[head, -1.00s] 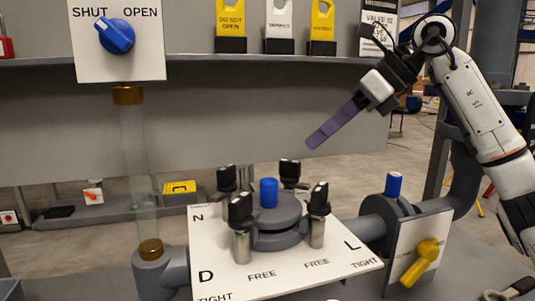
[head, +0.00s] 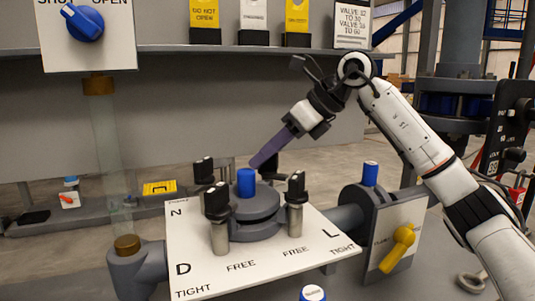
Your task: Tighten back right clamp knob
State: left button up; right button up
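The back right clamp knob (head: 272,165) is black and stands behind the blue-capped centre post of the round grey clamp plate (head: 257,205). It is partly hidden by the long purple fingers of my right gripper (head: 256,162). The fingers slant down from the upper right, their tips in front of or at the knob. I cannot tell whether they touch it. The fingers look like one strip, so open or shut does not show. My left gripper is not in view.
Other black knobs stand at back left (head: 204,170), front left (head: 217,200) and front right (head: 296,187). The white panel (head: 300,262) reads FREE and TIGHT. A yellow handle (head: 398,248) is to the right; a glass tube (head: 110,160) rises at left.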

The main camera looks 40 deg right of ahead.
jog(key=shift+c, duration=0.5)
grip_shut()
